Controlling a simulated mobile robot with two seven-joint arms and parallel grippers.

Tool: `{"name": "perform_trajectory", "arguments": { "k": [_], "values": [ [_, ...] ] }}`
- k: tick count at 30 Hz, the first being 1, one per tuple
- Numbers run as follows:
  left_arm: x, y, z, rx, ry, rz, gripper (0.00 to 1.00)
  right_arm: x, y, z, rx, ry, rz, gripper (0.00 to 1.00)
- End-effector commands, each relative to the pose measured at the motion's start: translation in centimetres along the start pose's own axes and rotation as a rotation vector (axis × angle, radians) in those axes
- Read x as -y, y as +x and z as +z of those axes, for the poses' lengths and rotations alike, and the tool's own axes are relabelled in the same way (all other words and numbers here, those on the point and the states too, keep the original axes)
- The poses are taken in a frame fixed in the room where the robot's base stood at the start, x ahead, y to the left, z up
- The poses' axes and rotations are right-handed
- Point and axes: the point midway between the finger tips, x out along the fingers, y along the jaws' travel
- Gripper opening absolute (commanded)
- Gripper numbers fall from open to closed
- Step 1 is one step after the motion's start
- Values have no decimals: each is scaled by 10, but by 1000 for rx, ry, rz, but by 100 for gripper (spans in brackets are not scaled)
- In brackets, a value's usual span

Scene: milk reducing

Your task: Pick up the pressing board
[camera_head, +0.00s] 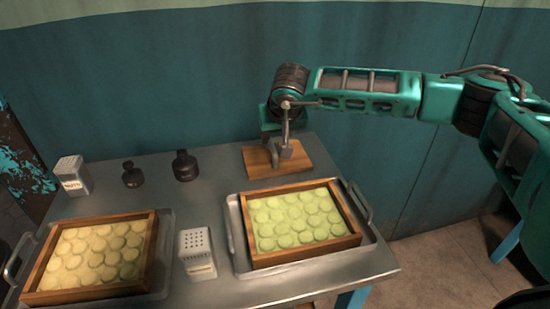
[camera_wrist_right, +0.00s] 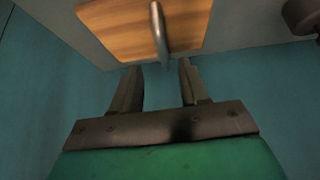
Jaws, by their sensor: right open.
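The pressing board (camera_head: 312,160) is a flat wooden board with a grey metal handle standing up from it. It lies at the back right of the metal table, behind the right-hand tray. It also shows at the top of the right wrist view (camera_wrist_right: 110,25), with its handle (camera_wrist_right: 159,35) near the middle. My right gripper (camera_wrist_right: 160,68) is open and empty. Its two fingers point toward the board, with the handle ahead of the gap between them. In the head view the right gripper (camera_head: 284,128) is over the board and partly hidden by my arm. My left gripper is not in view.
Two metal trays (camera_head: 240,240) (camera_head: 165,230) hold wooden frames of round pale pieces. Two white shakers (camera_head: 71,176) (camera_head: 197,255) and two dark weights (camera_head: 132,176) (camera_head: 186,167) stand on the table (camera_head: 110,204). A teal wall (camera_head: 170,80) rises close behind.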

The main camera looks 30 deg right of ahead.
Motion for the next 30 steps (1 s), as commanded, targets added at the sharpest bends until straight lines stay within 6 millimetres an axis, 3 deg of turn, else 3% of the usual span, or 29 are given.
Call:
{"name": "perform_trajectory", "arguments": {
  "k": [9,19,30],
  "values": [
    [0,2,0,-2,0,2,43,5,43,1,3,0,0,44],
    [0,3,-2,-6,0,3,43,4,51,0,1,0,-1,44],
    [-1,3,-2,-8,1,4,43,4,50,0,1,0,-1,10]
  ]
}}
